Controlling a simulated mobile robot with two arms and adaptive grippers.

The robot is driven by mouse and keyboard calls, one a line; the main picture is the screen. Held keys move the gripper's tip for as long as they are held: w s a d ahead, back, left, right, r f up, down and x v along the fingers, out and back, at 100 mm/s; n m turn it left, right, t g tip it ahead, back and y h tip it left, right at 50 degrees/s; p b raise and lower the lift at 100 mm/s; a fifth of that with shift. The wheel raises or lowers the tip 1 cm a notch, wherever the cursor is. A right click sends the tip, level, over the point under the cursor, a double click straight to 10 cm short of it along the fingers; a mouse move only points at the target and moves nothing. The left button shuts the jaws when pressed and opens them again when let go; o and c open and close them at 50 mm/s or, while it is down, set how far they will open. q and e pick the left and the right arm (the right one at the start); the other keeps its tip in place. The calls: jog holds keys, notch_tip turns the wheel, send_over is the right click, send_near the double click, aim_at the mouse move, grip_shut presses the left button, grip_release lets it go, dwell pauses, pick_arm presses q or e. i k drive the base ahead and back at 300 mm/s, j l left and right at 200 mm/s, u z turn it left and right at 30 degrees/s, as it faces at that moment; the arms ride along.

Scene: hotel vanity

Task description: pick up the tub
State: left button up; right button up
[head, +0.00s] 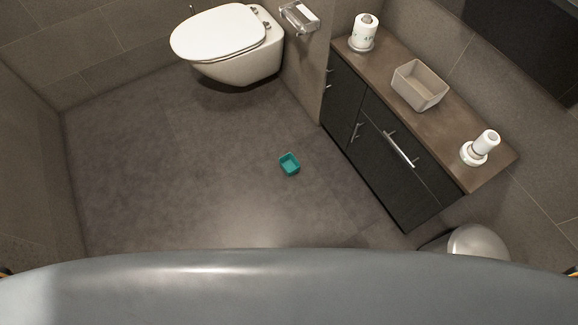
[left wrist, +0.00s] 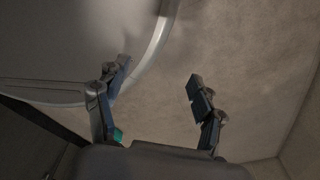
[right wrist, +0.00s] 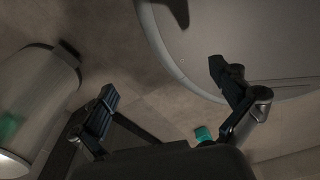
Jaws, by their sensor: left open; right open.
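A small teal open tub (head: 289,164) sits on the grey floor in the head view, between the toilet and the vanity cabinet. Part of it shows in the left wrist view (left wrist: 118,134), partly hidden behind a finger. It also shows in the right wrist view (right wrist: 203,133), beyond the gripper and near the base of one finger. My left gripper (left wrist: 158,80) is open with nothing between its fingers. My right gripper (right wrist: 163,80) is open and empty. Neither gripper shows in the head view, and both are apart from the tub.
A white toilet (head: 225,45) is at the back. The dark vanity (head: 375,135) stands on the right, bearing a beige open box (head: 419,84) and two white items on stands. A metal bin (head: 478,241) stands by its near end. Floor around the tub is clear.

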aim_at(290, 164)
jog(key=i+j+z, duration=0.25)
jog(key=i+j, duration=0.2)
jog(key=i+j+z, duration=0.25)
jog(key=j, duration=0.3)
jog(key=i+l, duration=0.05)
jog(key=i, duration=0.05)
